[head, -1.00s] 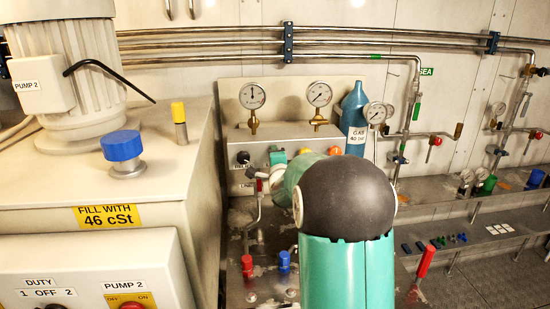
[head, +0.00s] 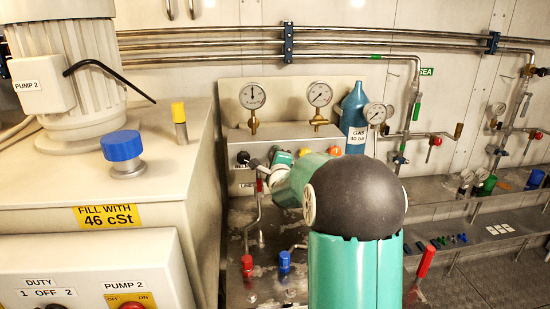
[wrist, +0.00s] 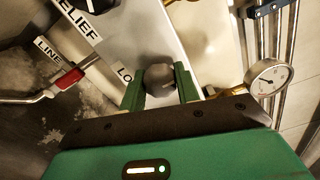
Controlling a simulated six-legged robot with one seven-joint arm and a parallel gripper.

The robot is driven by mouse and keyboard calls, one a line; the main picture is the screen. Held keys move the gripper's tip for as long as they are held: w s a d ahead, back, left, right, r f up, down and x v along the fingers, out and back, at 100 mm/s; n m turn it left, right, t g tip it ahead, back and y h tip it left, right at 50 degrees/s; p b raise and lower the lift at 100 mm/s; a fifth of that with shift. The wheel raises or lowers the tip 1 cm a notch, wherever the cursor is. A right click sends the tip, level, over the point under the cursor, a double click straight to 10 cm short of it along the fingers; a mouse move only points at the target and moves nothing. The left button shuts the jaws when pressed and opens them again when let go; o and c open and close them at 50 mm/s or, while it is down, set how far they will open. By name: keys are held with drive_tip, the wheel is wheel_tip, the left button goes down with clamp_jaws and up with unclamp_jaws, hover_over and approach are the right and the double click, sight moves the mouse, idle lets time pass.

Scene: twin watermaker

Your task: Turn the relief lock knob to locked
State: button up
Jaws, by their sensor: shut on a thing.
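In the wrist view the dark round knob (wrist: 160,77) sits between the two green fingers of my gripper (wrist: 160,86), which is shut on it. The knob is on a pale panel face (wrist: 130,28) with a "RELIEF" label (wrist: 76,22) and a second label starting "LO" (wrist: 124,75), partly hidden by a finger. The knob's pointer position cannot be read. In the head view my arm reaches to the left end of the panel (head: 228,132) and hides much of the grip. A black knob (head: 243,157) shows there, left of my arm's end.
A red-handled lever (wrist: 69,78) is close by in the wrist view, left of the grip. A gauge (wrist: 269,80) is at the right. In the head view two gauges stand above the panel, with a blue bottle (head: 354,104) to their right. A machine cabinet (head: 90,185) fills the left.

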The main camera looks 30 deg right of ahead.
drive_tip(key=o, duration=1)
drive_tip(key=shift+c, duration=0.2)
drive_tip(key=v, duration=1.3)
drive_tip(key=shift+s+a, duration=0.25)
drive_tip(key=shift+s, duration=0.1)
